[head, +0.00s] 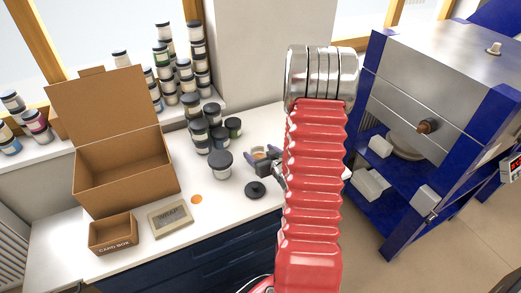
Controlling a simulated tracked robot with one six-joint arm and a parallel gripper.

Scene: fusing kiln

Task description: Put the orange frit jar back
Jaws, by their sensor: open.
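A small open jar with orange contents (259,152) stands on the white worktop, right at my gripper. My gripper (261,157) is open, with its dark fingers close around or beside this jar; my red arm and the small size hide whether they touch it. A round black lid (255,190) lies flat on the worktop in front of the gripper. A flat orange disc (197,199) lies further left.
A larger dark-lidded jar (220,165) stands just left of my gripper, with stacked jars (200,136) behind it. More jars (166,55) fill the windowsill. Left are an open carton (125,175), a small card box (113,234) and a labelled pad (170,218). The blue kiln (372,62) stands right.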

